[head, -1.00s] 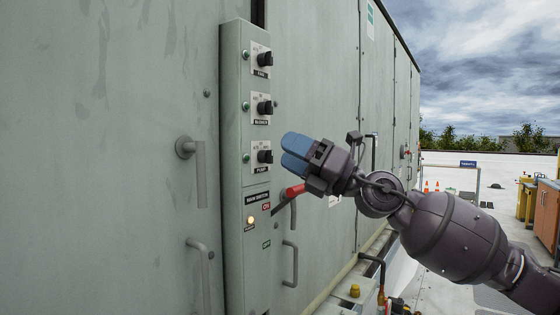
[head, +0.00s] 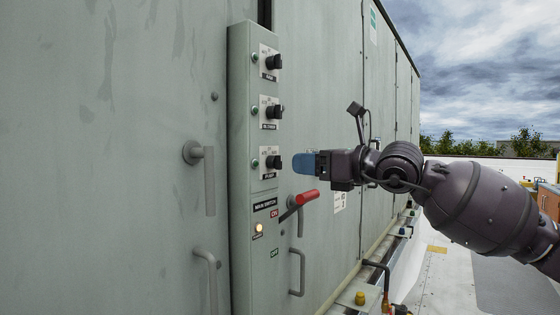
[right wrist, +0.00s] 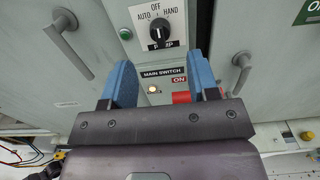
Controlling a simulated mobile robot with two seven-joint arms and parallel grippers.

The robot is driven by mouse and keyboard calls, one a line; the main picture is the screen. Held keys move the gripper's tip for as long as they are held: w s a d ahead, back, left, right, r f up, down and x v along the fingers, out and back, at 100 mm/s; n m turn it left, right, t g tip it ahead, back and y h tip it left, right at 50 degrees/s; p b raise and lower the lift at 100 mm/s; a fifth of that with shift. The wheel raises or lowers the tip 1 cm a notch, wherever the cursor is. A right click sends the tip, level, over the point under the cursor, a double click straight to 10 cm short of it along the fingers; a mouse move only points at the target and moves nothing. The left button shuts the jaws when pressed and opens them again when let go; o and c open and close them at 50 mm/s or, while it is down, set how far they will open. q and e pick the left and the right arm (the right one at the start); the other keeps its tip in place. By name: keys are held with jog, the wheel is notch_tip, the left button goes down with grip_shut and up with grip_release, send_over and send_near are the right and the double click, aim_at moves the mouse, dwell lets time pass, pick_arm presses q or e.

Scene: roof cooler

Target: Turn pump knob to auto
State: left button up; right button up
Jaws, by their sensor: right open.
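The pump knob (head: 274,162) is a small black knob, the lowest of three on the grey control panel (head: 240,205). In the right wrist view the pump knob (right wrist: 159,31) has OFF above it, AUTO at upper left and HAND at upper right. It looks roughly upright, toward OFF, with a white mark on it. My right gripper (head: 298,163) is level with the knob, just right of it and apart from it, fingers toward the panel. In the right wrist view the blue fingers (right wrist: 161,80) are spread and empty, with the knob beyond the gap between them. My left gripper is out of view.
The blower knob (head: 274,111) and another knob (head: 275,62) sit above. The red main switch lever (head: 306,198) sticks out just below my right gripper. Door handles (head: 209,180) flank the panel. A lit lamp (head: 259,228) is lower on it.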

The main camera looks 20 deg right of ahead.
aim_at(281, 161)
jog(key=x, duration=0.7)
jog(key=shift+w+a, duration=0.2)
jog(key=shift+c, duration=0.5)
jog(key=c, duration=0.8)
